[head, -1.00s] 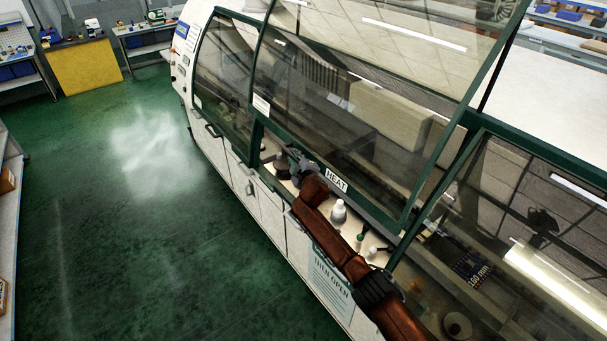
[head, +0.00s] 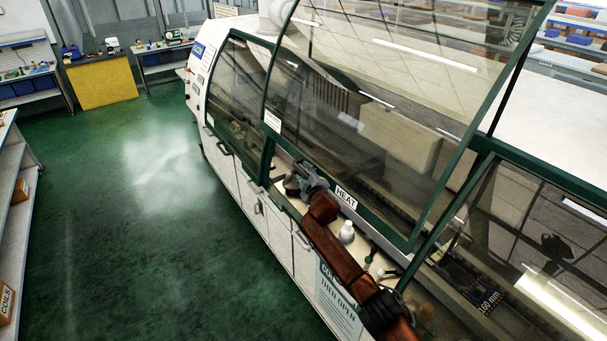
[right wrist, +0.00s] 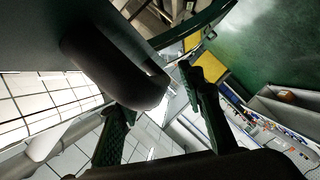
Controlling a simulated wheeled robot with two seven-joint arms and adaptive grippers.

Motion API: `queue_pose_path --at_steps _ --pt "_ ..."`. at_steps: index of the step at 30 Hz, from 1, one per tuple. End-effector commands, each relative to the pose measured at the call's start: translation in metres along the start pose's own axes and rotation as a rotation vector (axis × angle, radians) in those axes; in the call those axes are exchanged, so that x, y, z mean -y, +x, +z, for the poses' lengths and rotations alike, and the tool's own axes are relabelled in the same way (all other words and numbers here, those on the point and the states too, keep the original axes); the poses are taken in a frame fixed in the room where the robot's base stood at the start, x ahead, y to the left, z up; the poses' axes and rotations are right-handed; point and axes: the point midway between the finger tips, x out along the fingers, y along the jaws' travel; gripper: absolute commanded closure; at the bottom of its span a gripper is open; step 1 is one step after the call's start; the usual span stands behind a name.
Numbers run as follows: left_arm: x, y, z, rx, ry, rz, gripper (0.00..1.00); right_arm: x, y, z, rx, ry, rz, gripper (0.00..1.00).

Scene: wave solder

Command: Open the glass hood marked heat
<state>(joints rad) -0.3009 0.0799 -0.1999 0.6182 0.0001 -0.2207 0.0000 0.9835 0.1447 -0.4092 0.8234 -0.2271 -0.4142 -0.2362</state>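The glass hood marked heat (head: 385,110) is the large middle hood with a dark green frame. Its HEAT label (head: 346,197) sits on the lower rim. That rim stands above the machine's ledge, so the hood looks partly raised. My right gripper (head: 306,178) is at the lower rim, just left of the label. In the right wrist view its fingers (right wrist: 153,92) are apart, on either side of a dark rounded bar (right wrist: 125,75), which looks like the hood's handle. Firm contact on both sides is not clear. My left gripper is out of view.
A white bottle (head: 347,232) and small knobs stand on the ledge under my right arm. Closed glass hoods flank this one on the left (head: 237,95) and right (head: 530,240). A placard (head: 338,300) hangs on the machine's front. The green floor (head: 130,240) to the left is clear.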

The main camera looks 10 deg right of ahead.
Motion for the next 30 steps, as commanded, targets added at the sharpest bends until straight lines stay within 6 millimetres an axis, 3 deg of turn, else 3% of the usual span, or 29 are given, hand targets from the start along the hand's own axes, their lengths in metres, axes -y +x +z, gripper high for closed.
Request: queue_pose_path --at_steps 3,11,30 --pt "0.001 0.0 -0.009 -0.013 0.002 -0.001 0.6 0.0 0.0 0.001 0.001 0.0 0.0 0.64" --pt "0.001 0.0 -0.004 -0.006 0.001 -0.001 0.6 0.0 -0.011 0.002 0.001 0.001 0.002 0.64" --pt "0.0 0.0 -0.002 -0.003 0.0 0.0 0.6 0.001 -0.098 0.001 0.0 0.0 0.0 0.64"
